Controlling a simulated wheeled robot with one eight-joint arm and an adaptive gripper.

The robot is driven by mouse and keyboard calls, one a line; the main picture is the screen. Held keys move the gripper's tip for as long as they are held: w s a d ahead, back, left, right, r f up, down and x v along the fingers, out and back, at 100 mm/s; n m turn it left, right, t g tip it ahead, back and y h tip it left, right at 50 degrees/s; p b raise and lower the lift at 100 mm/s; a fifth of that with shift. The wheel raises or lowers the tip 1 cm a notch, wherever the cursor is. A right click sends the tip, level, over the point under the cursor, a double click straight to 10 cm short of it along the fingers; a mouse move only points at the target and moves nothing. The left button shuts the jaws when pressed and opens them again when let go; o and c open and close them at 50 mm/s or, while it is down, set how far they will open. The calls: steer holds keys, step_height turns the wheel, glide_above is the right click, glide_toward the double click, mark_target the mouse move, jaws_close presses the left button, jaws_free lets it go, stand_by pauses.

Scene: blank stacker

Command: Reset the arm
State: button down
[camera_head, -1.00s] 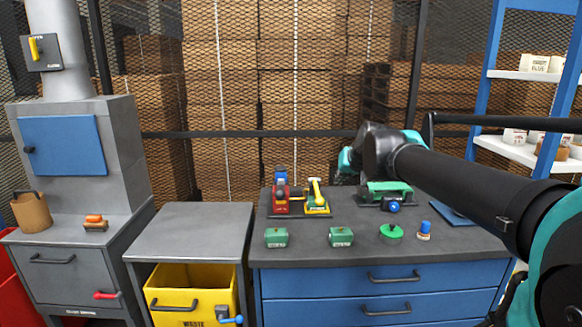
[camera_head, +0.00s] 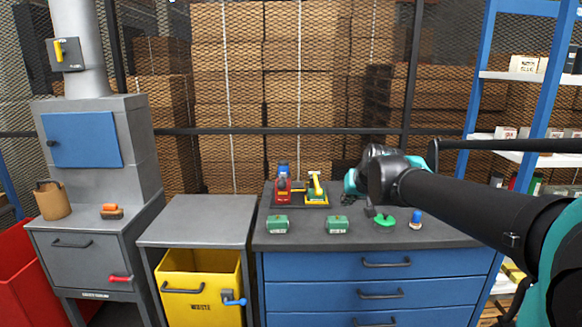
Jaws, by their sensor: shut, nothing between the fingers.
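My black and teal arm (camera_head: 460,195) reaches in from the right over the blue workbench (camera_head: 300,237). My gripper (camera_head: 372,210) is at its far end, small and dark, pointing down above the back right of the bench top. It is shut with nothing seen in it. The arm and wrist hide part of the bench behind them. The gripper appears apart from the green boxes and the green round piece (camera_head: 384,222).
A red and blue device (camera_head: 283,188) and a yellow device (camera_head: 316,190) stand at the back of the bench. Two green boxes (camera_head: 278,224) (camera_head: 337,224) sit in front. A blue-topped piece (camera_head: 416,219) is at right. A yellow waste bin (camera_head: 200,262) and grey cabinet (camera_head: 75,240) stand left.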

steer(key=s+d+f+g, duration=0.1)
steer(key=s+f+g, duration=0.1)
steer(key=s+f, duration=0.7)
steer(key=s+d+f+g+h, duration=0.1)
steer(key=s+f+g, duration=0.1)
steer(key=s+f, duration=0.7)
step_height(320, 180, down, 5)
steer(key=shift+s+d+f+n+h, duration=0.15)
steer(key=shift+s+d+n+h, duration=0.1)
steer(key=shift+s+n+h, duration=0.1)
